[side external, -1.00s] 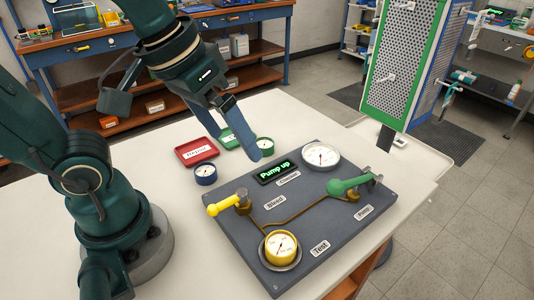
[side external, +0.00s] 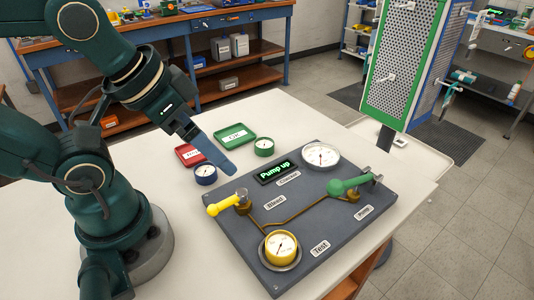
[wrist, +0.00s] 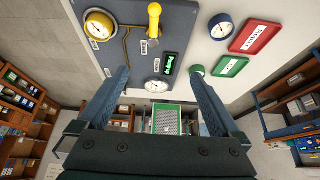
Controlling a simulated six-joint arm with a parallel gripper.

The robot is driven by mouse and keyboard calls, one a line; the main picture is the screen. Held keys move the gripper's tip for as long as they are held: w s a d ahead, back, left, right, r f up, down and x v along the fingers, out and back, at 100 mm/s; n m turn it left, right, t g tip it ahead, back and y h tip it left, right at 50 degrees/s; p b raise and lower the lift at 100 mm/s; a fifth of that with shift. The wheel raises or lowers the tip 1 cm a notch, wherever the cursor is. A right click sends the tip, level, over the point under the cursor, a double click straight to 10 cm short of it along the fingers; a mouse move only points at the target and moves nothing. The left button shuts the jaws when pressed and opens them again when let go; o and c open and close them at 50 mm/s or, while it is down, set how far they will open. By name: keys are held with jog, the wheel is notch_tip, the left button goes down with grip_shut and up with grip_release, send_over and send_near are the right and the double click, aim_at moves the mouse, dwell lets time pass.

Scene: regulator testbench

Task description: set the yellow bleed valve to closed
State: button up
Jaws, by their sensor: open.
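The yellow bleed valve (side external: 225,205) sits at the left edge of the grey test board (side external: 330,228), by the "Bleed" label. Its yellow handle points left, out over the board's edge. In the wrist view the yellow handle (wrist: 154,18) shows at the top middle. My gripper (side external: 222,160) is open and empty, above the table behind the bleed valve and apart from it. In the wrist view the two fingers of my gripper (wrist: 162,78) are spread wide, with the board and its display between them.
The board carries a green-handled valve (side external: 350,185), a yellow gauge (side external: 281,248), a white gauge (side external: 320,156) and a display (side external: 274,172) reading "Pump up". A blue gauge (side external: 205,175), a green gauge (side external: 264,146), a red tray (side external: 184,153) and a green tray (side external: 236,130) stand on the table behind.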

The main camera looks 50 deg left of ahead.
aim_at(221, 204)
jog(key=c, duration=0.6)
jog(key=shift+s+a+n, duration=0.1)
jog(key=shift+n, duration=0.3)
jog(key=shift+c, duration=0.9)
jog(key=f+g, duration=0.1)
jog(key=d+f+g+y, duration=0.1)
jog(key=g, duration=0.1)
jog(key=d+f+g+y, duration=0.1)
jog(key=g, duration=0.1)
jog(key=shift+w+d+f, duration=0.15)
jog(key=shift+w+f, duration=0.15)
jog(key=shift+f, duration=0.05)
jog(key=shift+m+g, duration=0.3)
jog(key=shift+m, duration=0.1)
jog(key=shift+s+f, duration=0.2)
jog(key=shift+f, duration=2.85)
